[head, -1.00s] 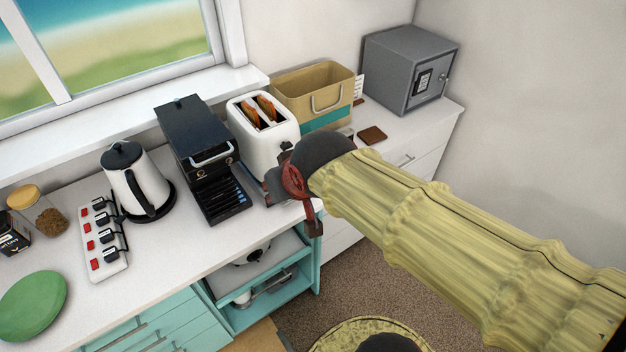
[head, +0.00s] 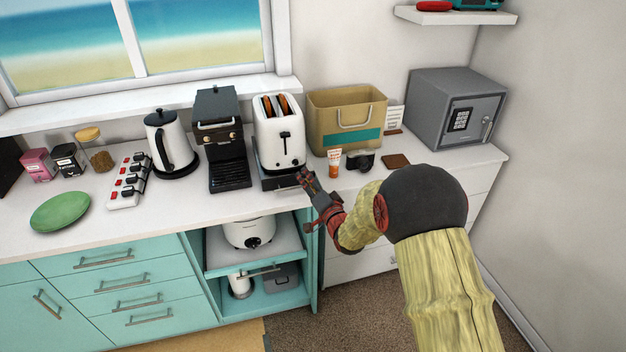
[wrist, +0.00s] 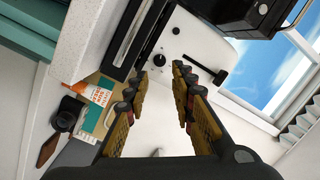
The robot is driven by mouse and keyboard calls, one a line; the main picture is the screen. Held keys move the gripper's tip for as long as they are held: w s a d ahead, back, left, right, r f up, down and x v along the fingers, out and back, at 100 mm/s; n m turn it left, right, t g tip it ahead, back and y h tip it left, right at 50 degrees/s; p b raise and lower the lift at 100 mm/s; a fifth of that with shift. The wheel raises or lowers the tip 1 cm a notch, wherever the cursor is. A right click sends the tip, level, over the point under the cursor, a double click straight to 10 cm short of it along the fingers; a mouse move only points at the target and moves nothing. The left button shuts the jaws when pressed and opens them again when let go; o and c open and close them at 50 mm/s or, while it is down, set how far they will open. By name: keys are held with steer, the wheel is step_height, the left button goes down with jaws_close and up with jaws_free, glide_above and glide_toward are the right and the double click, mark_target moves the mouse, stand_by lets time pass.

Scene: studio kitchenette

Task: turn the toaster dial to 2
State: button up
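The white toaster (head: 280,140) stands on the counter with toast in its slots. Its front faces me, with a black lever (head: 285,137). In the wrist view the toaster front (wrist: 185,50) appears sideways. The round black dial (wrist: 158,60) shows just beyond my fingertips, roughly between them; its setting is too small to read. My gripper (wrist: 160,74) is open and empty, its two padded fingers apart. I see no contact with the dial.
A black coffee machine (head: 222,140) stands close left of the toaster. A dark tray-like unit (head: 290,180) sits under it. An orange-white tube (head: 334,163), a camera (head: 361,160) and a tan bin (head: 345,115) are to the right. A cooker (head: 250,232) sits on the shelf below.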

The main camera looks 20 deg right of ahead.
mark_target(296, 164)
steer(key=shift+w+f, duration=0.2)
steer(key=shift+w, duration=0.2)
steer(key=w, duration=0.2)
steer(key=w+b, duration=0.1)
steer(key=w, duration=0.1)
steer(key=w+a+b, duration=0.1)
steer(key=w, duration=0.1)
steer(key=shift+w+a, duration=0.1)
steer(key=shift+w, duration=0.3)
steer(key=shift+c, duration=1.2)
steer(key=c, duration=0.4)
jaws_close()
